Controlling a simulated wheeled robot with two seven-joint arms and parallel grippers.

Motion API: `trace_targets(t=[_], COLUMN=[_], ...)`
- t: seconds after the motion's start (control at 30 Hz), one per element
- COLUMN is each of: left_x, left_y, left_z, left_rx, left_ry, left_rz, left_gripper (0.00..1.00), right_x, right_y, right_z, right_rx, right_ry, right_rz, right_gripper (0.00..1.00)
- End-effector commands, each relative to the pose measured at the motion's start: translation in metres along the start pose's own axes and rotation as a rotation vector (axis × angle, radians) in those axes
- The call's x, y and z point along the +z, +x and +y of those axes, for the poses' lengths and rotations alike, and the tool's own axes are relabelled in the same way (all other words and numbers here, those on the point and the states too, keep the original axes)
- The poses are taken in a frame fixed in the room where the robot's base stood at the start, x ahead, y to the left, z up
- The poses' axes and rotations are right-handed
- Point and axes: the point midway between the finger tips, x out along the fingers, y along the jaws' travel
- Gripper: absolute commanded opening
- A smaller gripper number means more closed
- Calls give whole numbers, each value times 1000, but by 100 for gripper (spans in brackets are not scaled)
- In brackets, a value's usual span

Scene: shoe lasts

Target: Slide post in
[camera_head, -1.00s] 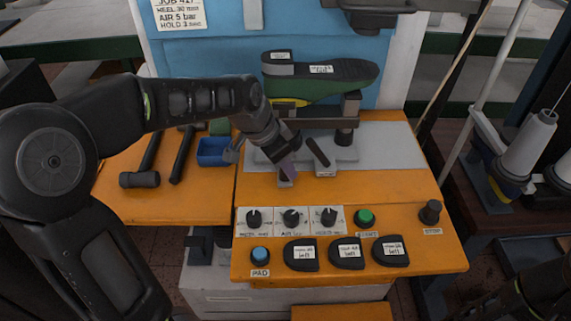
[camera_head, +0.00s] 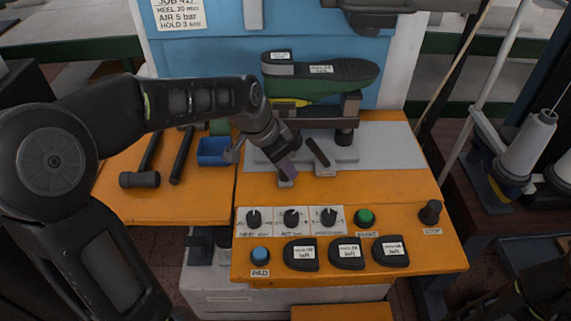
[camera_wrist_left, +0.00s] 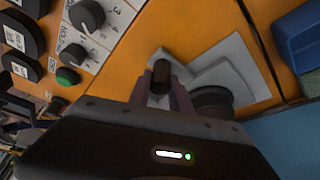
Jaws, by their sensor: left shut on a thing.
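A green shoe last with a dark sole (camera_head: 320,78) lies sole up on the machine's support at the back. My left gripper (camera_head: 287,172) is low at the plate's front edge, by a small pale label. In the left wrist view, its fingers (camera_wrist_left: 162,90) are closed around a short dark cylindrical handle (camera_wrist_left: 161,74).
A blue bin (camera_head: 213,151) and hammers (camera_head: 140,180) lie left. A thread cone (camera_head: 530,140) stands right.

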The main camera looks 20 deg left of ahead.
Motion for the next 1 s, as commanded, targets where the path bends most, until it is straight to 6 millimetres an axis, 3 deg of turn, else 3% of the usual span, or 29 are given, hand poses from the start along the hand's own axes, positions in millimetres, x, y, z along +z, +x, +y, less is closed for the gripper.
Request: trace_targets(t=[0.57,0.77,1.0], left_x=[-5,-23,-62], left_y=[1,9,25], left_z=[2,14,40], left_rx=[-1,0,3], left_ry=[2,5,7], left_rz=[1,2,2], left_gripper=[0,0,0], right_x=[0,0,0], right_y=[0,-1,-3], right_z=[0,0,-1], right_rx=[0,0,0], right_ry=[0,0,0], right_rz=[0,0,0], right_gripper=[36,36,36])
